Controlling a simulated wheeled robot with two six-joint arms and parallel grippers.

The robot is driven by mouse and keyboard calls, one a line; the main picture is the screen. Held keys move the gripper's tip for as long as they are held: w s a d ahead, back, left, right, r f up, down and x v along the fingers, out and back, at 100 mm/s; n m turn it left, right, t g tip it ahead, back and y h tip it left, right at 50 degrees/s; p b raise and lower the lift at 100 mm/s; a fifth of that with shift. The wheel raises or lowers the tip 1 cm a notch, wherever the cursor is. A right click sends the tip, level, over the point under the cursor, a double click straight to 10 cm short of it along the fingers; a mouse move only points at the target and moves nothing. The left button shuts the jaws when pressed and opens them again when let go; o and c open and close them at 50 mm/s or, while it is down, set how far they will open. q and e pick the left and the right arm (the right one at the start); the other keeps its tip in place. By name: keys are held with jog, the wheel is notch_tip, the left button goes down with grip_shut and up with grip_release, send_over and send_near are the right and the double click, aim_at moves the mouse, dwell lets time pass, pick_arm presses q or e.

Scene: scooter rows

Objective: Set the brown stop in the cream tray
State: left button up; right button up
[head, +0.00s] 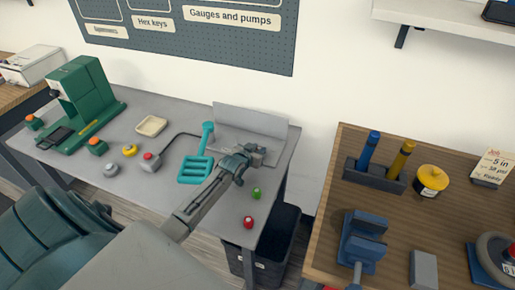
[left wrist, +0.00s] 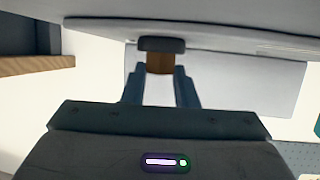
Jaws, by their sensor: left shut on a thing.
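My left gripper (head: 246,157) is over the right end of the grey table, in front of an upright pale panel. In the left wrist view its two fingers (left wrist: 160,82) are shut on the brown stop (left wrist: 160,63), a small brown piece with a dark, wider end. In the head view I cannot make out the stop clearly at the gripper. The cream tray (head: 151,125) is a small shallow dish on the table, well to the left of the gripper, and looks empty. My right gripper is not in view.
Red (head: 248,222) and green (head: 256,193) pieces are near the front right.

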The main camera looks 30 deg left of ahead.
pick_arm(q)
jog(key=shift+f, duration=0.2)
jog(key=o, duration=1)
